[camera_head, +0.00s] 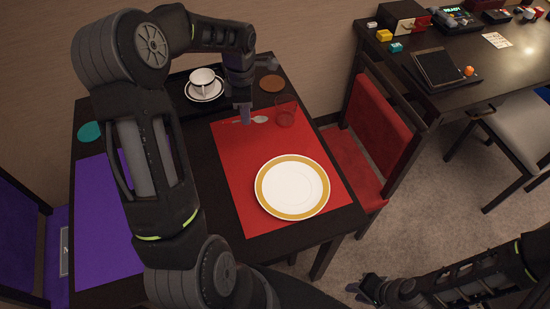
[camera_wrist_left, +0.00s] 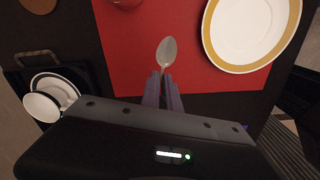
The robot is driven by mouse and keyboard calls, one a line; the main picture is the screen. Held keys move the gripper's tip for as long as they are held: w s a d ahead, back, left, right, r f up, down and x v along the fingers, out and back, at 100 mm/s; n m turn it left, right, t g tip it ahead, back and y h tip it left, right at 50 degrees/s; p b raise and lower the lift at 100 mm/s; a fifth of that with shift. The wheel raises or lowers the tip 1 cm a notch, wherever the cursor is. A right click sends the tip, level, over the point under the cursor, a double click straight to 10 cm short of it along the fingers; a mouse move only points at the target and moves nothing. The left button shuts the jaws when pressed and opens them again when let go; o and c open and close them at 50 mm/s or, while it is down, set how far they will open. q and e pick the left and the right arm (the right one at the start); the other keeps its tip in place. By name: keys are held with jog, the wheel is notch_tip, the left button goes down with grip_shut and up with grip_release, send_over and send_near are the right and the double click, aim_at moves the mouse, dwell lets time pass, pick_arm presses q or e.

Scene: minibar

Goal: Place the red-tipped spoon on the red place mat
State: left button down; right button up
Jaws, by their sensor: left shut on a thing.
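A metal spoon (camera_head: 260,119) is at the far edge of the red place mat (camera_head: 232,160). My left gripper (camera_head: 246,120) points down at the mat and is shut on the spoon's handle. In the left wrist view the spoon's bowl (camera_wrist_left: 167,50) sticks out past the fingertips (camera_wrist_left: 163,78) over the red mat (camera_wrist_left: 130,60). The handle's end is hidden there, and I cannot make out its red tip. I cannot tell whether the spoon touches the mat. My right gripper (camera_head: 368,290) is low at the bottom right, away from the table; its jaw opening is unclear.
A gold-rimmed plate (camera_head: 292,188) lies on the red mat, with a clear reddish glass (camera_head: 286,111) near its far right corner. A cup on a saucer (camera_head: 204,90) stands on a dark tray at the back. A purple mat (camera_head: 100,220) lies left. A red chair (camera_head: 375,120) stands right.

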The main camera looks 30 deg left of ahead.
pick_arm(q)
jog(key=a+n, duration=0.1)
jog(key=s+a+n, duration=0.1)
jog(key=n, duration=0.1)
jog(key=shift+s+a+f, duration=0.2)
jog(key=shift+a, duration=0.05)
jog(key=b, duration=0.3)
send_over(240, 145)
notch_tip(240, 145, down, 4)
jog(key=shift+w+f, duration=0.1)
jog(key=shift+f, duration=0.45)
jog(key=shift+r, duration=0.1)
jog(key=shift+f+b, duration=1.2)
jog(key=shift+f, duration=1.35)
